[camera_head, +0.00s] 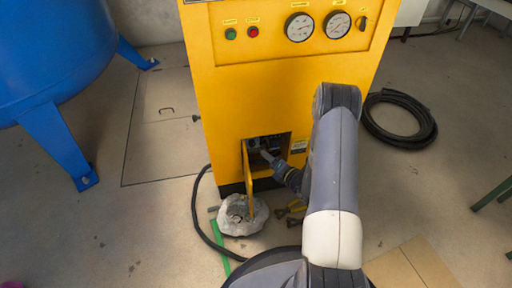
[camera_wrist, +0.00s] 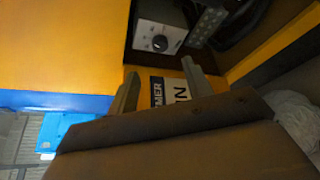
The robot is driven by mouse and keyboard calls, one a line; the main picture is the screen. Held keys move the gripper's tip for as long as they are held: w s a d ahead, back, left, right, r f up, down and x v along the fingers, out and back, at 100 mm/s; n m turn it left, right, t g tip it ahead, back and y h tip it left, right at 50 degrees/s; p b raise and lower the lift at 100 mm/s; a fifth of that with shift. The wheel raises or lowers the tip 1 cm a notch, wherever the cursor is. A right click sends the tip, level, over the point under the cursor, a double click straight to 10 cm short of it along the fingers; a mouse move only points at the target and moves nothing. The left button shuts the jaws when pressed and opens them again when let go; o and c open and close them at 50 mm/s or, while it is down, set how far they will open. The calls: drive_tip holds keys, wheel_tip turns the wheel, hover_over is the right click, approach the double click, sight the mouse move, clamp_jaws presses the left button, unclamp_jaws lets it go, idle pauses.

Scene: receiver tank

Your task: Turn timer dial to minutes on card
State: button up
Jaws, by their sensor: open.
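The timer dial (camera_wrist: 160,42) is a small black knob with a light mark on a white plate. It sits inside the open recess (camera_head: 284,140) low in the yellow cabinet (camera_head: 215,105). My gripper (camera_wrist: 158,82) is open, with its two fingers apart and short of the dial, nothing between them. In the head view my gripper (camera_head: 268,156) is at the recess opening. A white card (camera_wrist: 170,90) with black lettering shows between and behind the fingers. It is partly hidden, and I cannot read a minutes figure on it.
The recess's yellow door (camera_head: 248,180) hangs open at the left. A grey crumpled bag (camera_head: 232,222) lies on the floor below it. A black hose (camera_head: 203,225) runs beside the bag. A blue tank (camera_head: 50,50) stands left; a coiled hose (camera_head: 425,130) lies right.

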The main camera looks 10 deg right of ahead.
sight(253, 145)
drive_tip(key=b+x, duration=0.2)
drive_tip(key=x, duration=0.7)
drive_tip(key=shift+w+a+f, duration=0.1)
drive_tip(key=shift+w+a, duration=0.05)
drive_tip(key=c, duration=1)
drive_tip(key=shift+f+m+y+b, duration=0.3)
drive_tip(key=shift+m+b, duration=0.4)
drive_tip(key=shift+b, duration=0.3)
drive_tip(key=shift+m+t+y+b, duration=0.5)
drive_tip(key=shift+m+t+b, duration=0.15)
drive_tip(key=shift+m, duration=0.45)
drive_tip(key=o, duration=1)
